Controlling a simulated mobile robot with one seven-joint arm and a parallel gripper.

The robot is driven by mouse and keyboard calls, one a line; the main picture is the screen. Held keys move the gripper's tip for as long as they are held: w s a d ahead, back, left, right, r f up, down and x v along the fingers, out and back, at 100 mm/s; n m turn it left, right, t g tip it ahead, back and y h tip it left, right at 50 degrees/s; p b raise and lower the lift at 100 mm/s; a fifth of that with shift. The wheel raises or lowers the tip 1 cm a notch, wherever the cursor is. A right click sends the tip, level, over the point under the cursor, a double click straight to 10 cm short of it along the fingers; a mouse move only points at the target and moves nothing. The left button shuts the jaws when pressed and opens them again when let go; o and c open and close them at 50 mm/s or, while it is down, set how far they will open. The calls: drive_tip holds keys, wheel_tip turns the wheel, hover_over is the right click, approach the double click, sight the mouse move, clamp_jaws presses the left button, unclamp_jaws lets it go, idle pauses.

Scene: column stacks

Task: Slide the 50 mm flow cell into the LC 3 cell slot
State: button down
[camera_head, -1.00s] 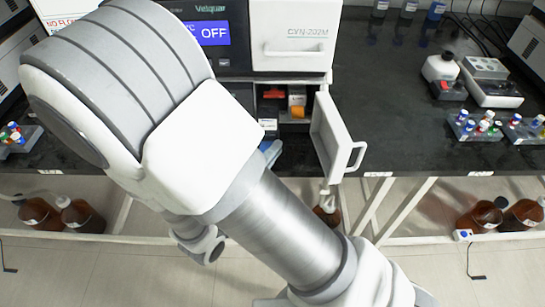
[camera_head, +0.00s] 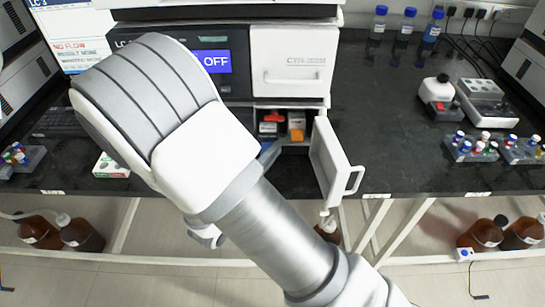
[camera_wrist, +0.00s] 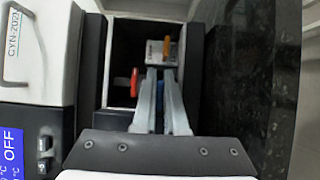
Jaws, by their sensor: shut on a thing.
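My gripper (camera_wrist: 161,100) is shut on a small blue piece (camera_wrist: 160,94), which I take to be the flow cell; its size marking cannot be read. In the wrist view the fingers point into the open compartment (camera_wrist: 119,50) of the instrument. An orange part on a pale block (camera_wrist: 154,58) lies just beyond the fingertips, and a red part (camera_wrist: 134,82) is beside the left finger. In the head view the arm hides most of the gripper; the red part (camera_head: 273,117) and orange part (camera_head: 297,135) show inside the compartment. I cannot tell which slot is LC 3.
The compartment's white door (camera_head: 333,160) stands open on the right, its handle facing out. The instrument's display (camera_head: 213,62) reads OFF. Vial racks (camera_head: 470,148) and small bench devices (camera_head: 485,100) stand at the right. The dark bench (camera_head: 400,150) between them and the door is clear.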

sight(269, 145)
drive_tip(key=shift+w+d+p, duration=0.1)
drive_tip(key=shift+w+p, duration=0.25)
drive_tip(key=shift+w, duration=2)
drive_tip(key=shift+f+b, duration=0.3)
drive_tip(key=shift+b, duration=0.2)
drive_tip(key=c, duration=0.9)
unclamp_jaws()
drive_tip(key=p+v, duration=0.1)
drive_tip(key=v, duration=1.6)
drive_tip(key=shift+s+p, duration=0.25)
drive_tip(key=shift+p, duration=0.1)
